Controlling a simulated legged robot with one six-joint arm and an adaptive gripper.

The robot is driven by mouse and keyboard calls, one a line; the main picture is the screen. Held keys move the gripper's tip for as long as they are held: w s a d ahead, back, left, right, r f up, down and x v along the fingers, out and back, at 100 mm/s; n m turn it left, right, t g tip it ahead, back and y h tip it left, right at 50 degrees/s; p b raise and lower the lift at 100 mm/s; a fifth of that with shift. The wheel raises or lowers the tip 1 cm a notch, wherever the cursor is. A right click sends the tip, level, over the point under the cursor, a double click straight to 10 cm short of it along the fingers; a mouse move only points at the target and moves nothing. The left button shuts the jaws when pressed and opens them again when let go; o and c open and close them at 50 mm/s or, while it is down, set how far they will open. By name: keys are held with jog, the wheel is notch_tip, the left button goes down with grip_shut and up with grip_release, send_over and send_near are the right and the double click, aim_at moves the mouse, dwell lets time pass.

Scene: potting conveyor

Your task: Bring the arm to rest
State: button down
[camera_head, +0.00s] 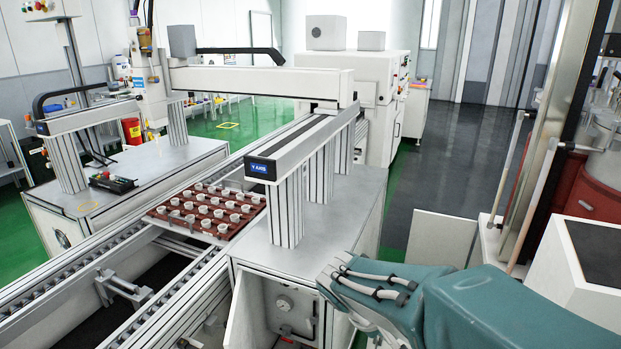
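A red-brown tray (160,217) with rows of small white cups sits on the conveyor (110,241). A gantry beam (290,151) stands on the metal cabinet (345,205). A red drum (590,197) and a white box (570,287) stand at right. Dark floor (450,170) beyond is clear.

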jog(key=s+d+r+m+t+y, duration=0.1)
jog(key=s+r+m+t+y, duration=0.2)
jog(key=s+r, duration=0.4)
jog(key=s+m+y, duration=0.1)
jog(key=s+y, duration=0.1)
jog(key=s, duration=0.5)
jog(key=shift+d+r+m+y, duration=0.2)
jog(key=shift+m+y, duration=0.1)
jog(key=shift+m, duration=0.1)
jog(key=c, duration=1.1)
grip_release()
jog(key=shift+s+a+t, duration=0.1)
jog(key=shift+s+t, duration=0.1)
jog(key=shift+t, duration=0.1)
jog(key=shift+c, duration=0.2)
jog(key=o, duration=0.5)
jog(key=shift+w, duration=0.1)
